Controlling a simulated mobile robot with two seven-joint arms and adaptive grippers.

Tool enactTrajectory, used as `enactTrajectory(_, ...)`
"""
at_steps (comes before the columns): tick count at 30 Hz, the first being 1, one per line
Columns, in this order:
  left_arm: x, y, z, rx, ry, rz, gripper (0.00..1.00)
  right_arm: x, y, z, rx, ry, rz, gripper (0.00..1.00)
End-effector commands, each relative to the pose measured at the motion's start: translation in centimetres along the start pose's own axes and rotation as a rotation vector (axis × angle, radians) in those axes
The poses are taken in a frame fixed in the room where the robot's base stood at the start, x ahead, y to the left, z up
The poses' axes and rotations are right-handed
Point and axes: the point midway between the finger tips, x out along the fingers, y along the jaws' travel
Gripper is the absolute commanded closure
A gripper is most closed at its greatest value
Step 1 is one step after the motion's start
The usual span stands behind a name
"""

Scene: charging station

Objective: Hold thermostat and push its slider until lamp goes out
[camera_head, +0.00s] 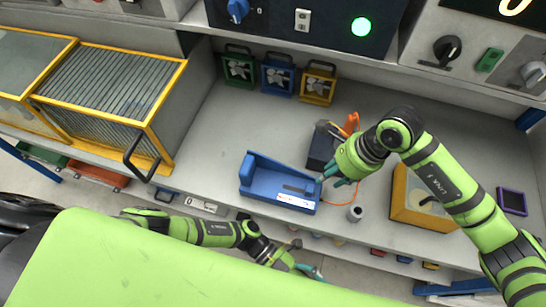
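A blue block (262,182) with raised ends, a dark slot and a white label lies on the worktop near its front edge. It may be the thermostat; I cannot tell for sure, and its slider is too small to make out. A round lamp (361,27) on the dark back panel glows green. My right gripper (332,181) is just right of the blue block, its teal fingertips apart and nothing visible between them. I cannot tell if it touches the block. My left gripper (311,271) is low, in front of the worktop edge, partly hidden by my green body.
A black holder (320,150) with orange-handled tools stands behind the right gripper. A grey cylinder (355,213) and an orange box (408,207) are to the right. A yellow-framed cabinet (112,88) is at left. The worktop's middle (240,125) is clear.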

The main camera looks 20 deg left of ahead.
Motion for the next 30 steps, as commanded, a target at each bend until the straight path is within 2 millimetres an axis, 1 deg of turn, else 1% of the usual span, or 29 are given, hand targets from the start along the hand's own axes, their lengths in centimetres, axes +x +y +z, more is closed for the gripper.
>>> enactTrajectory(1,-0.1,-1.7,-1.2,0.114,0.059,0.014,0.09,0.0,0.0,0.0,0.000,0.000,0.000,0.61)
enactTrajectory(3,-0.4,-3.9,-3.2,0.296,0.157,0.039,0.09,0.0,0.0,0.0,0.000,0.000,0.000,0.61)
enactTrajectory(5,-1.2,-5.7,-5.1,0.486,0.257,0.083,0.09,0.0,0.0,0.0,0.000,0.000,0.000,0.61)
enactTrajectory(6,-2.2,-6.3,-6.1,0.606,0.321,0.154,0.09,0.0,0.0,0.0,0.000,0.000,0.000,0.61)
enactTrajectory(7,-3.1,-6.2,-6.3,0.661,0.352,0.218,0.09,0.0,0.0,0.0,0.000,0.000,0.000,0.61)
enactTrajectory(8,-4.0,-6.0,-6.3,0.702,0.373,0.288,0.09,0.0,0.0,0.0,0.000,0.000,0.000,0.61)
enactTrajectory(11,-7.9,-5.4,-5.9,0.824,0.432,0.554,0.09,0.0,0.0,0.0,0.000,0.000,0.000,0.61)
enactTrajectory(12,-9.8,-5.3,-5.6,0.866,0.447,0.668,0.09,0.0,0.0,0.0,0.000,0.000,0.000,0.61)
enactTrajectory(14,-12.9,-5.4,-4.9,0.922,0.461,0.841,0.09,0.0,0.0,0.0,0.000,0.000,0.000,0.61)
enactTrajectory(15,-15.1,-5.7,-4.5,0.953,0.464,0.958,0.09,0.0,0.0,0.0,0.000,0.000,0.000,0.61)
enactTrajectory(17,-18.5,-6.4,-3.8,0.990,0.458,1.135,0.09,0.0,0.0,0.0,0.000,0.000,0.000,0.61)
enactTrajectory(18,-20.7,-7.0,-3.4,1.008,0.449,1.245,0.09,0.0,0.0,0.0,0.000,0.000,0.000,0.61)
enactTrajectory(20,-23.8,-8.1,-3.0,1.025,0.427,1.396,0.09,0.0,0.0,0.0,0.000,0.000,0.000,0.61)
enactTrajectory(21,-25.6,-9.0,-2.7,1.043,0.412,1.488,0.09,0.0,0.0,0.0,0.000,0.000,0.000,0.61)
enactTrajectory(23,-27.6,-10.6,-2.3,1.092,0.391,1.612,0.09,0.0,0.0,0.0,0.000,0.000,0.000,0.61)
enactTrajectory(24,-28.6,-11.9,-2.0,1.140,0.380,1.684,0.09,0.0,0.0,0.0,0.000,0.000,0.000,0.61)
enactTrajectory(27,-30.0,-14.7,-1.6,1.246,0.362,1.819,0.09,0.0,0.0,0.0,0.000,0.000,0.000,0.61)
enactTrajectory(30,-30.8,-16.4,-1.3,1.308,0.351,1.898,0.09,0.0,0.0,0.0,0.000,0.000,0.000,0.61)
